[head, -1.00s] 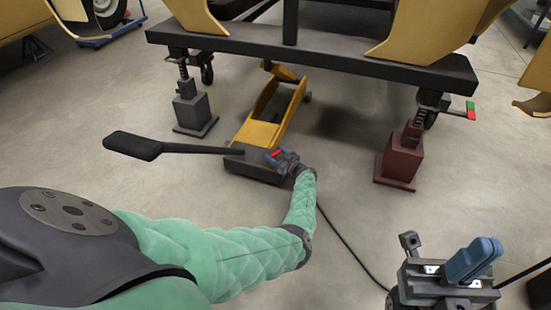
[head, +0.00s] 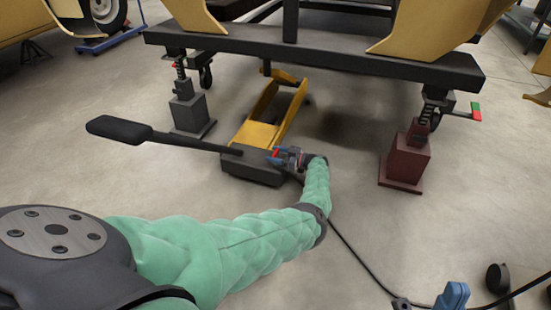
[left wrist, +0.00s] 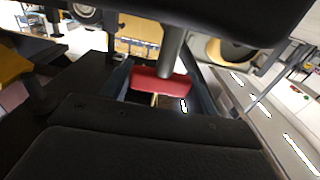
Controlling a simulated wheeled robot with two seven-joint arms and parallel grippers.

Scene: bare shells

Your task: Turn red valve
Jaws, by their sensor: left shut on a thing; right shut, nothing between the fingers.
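The red valve (head: 276,153) is a small red handle on the dark end of the yellow floor jack (head: 262,130). My left gripper (head: 282,155) reaches it from the right and is shut on it, its blue fingers at the handle. In the left wrist view the red valve (left wrist: 160,85) shows as a red bar between the two blue fingers (left wrist: 162,95), with a grey rod rising behind it. My right gripper (head: 453,296) is at the bottom right edge, its blue fingers together and empty, mostly cut off by the frame.
A black jack handle (head: 120,130) sticks out left from the jack. A grey stand (head: 190,110) and a dark red stand (head: 405,160) stand under the black frame (head: 320,55). A black cable (head: 350,248) crosses the floor. The floor between cable and red stand is clear.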

